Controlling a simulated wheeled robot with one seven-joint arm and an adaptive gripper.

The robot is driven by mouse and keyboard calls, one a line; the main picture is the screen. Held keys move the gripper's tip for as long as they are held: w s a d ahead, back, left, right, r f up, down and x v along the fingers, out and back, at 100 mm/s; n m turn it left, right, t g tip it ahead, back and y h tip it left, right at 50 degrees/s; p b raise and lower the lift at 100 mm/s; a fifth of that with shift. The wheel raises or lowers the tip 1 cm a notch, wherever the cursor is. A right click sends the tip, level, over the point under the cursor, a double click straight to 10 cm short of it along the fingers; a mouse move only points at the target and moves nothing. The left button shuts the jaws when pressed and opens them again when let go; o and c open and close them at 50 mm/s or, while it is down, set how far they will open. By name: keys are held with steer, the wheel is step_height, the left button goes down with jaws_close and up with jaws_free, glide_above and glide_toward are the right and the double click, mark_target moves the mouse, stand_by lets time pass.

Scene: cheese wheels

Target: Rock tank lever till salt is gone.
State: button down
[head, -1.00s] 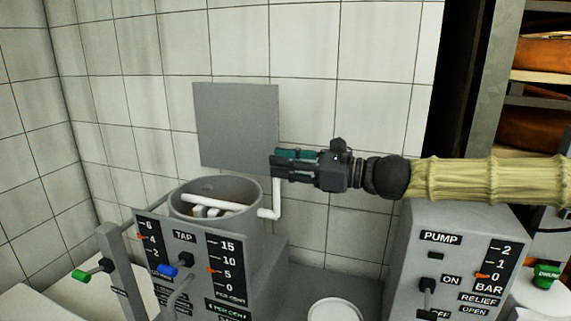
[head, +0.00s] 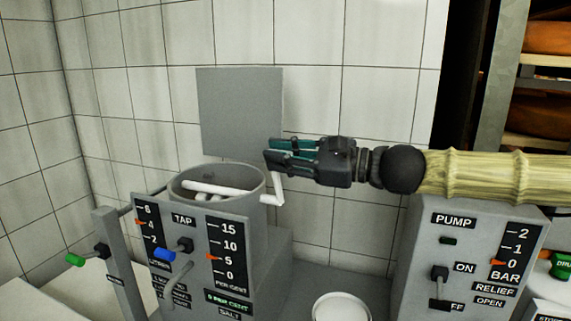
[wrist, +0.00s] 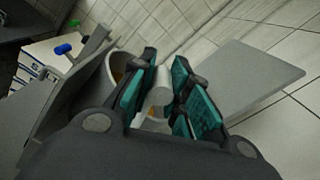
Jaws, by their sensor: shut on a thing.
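The grey round tank (head: 245,184) stands at centre left with white bars (head: 215,188) inside. Its white crank lever (head: 277,190) sticks out at the right side and bends upward, leaning left. My gripper (head: 274,157) comes from the right and is shut on the lever's top end. In the wrist view the pale handle (wrist: 158,97) sits between the teal finger pads. The scale (head: 224,250) on the tank's panel reads in per cent, with its orange pointer near 5. I cannot make out salt in the tank; something orange shows inside in the wrist view.
A blue tap handle (head: 164,254) and a green-ended lever (head: 75,260) are at the left. The pump box (head: 420,250) stands at the right, below my arm. A white round vessel (head: 341,308) sits between. A grey plate (head: 240,110) is behind the tank.

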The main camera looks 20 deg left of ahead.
steer(key=shift+s+f+n+b, duration=0.25)
steer(key=shift+s+n+b, duration=0.3)
steer(key=shift+n+b, duration=0.1)
steer(key=c, duration=1.3)
jaws_free()
